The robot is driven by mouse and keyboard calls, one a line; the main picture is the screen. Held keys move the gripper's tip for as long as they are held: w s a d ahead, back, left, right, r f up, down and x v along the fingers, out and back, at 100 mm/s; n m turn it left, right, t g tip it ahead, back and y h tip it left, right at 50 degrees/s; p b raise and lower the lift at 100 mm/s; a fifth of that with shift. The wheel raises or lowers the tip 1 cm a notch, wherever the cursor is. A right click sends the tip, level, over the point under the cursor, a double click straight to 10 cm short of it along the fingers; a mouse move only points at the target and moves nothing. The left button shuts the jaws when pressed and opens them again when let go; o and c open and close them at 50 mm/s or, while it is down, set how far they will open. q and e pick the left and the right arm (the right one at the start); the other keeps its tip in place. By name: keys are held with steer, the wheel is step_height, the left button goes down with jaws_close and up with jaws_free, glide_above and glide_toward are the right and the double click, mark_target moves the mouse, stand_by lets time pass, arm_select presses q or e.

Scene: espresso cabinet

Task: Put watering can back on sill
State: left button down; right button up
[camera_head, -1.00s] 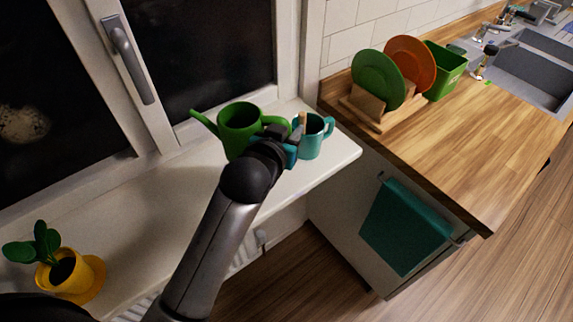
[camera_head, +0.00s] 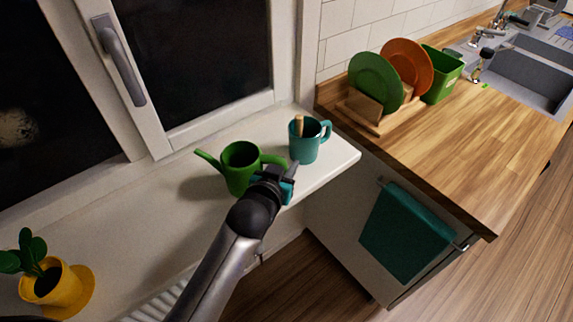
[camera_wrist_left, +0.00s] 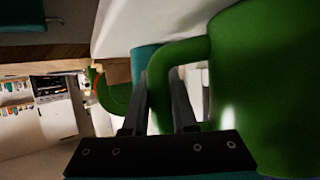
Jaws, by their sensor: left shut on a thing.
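The green watering can (camera_head: 239,168) is at the window sill (camera_head: 335,160), upright, with its spout to the left. A shadow lies on the sill to its left; I cannot tell whether its base touches the sill. My left gripper (camera_head: 273,177) is shut on the can's handle, to the right of its body. In the left wrist view the gripper (camera_wrist_left: 160,95) has its fingers on either side of the green handle (camera_wrist_left: 183,50), and the can's body (camera_wrist_left: 265,90) fills the right side. My right gripper is not in view.
A teal mug (camera_head: 305,146) with a wooden stick in it stands on the sill to the right of the can. A yellow potted plant (camera_head: 58,290) stands at the lower left. The sill between plant and can is clear. The window handle (camera_head: 122,65) juts out behind.

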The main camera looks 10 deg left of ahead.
mark_target(242, 169)
arm_select(q)
steer(key=c, duration=0.7)
jaws_free()
steer(key=shift+f, duration=0.15)
steer(key=shift+s+r, duration=0.25)
steer(key=p+v, duration=0.1)
steer(key=v, duration=1)
steer(key=shift+s+r+p, duration=0.1)
steer(key=shift+s+p, duration=0.15)
steer(key=shift+p, duration=0.15)
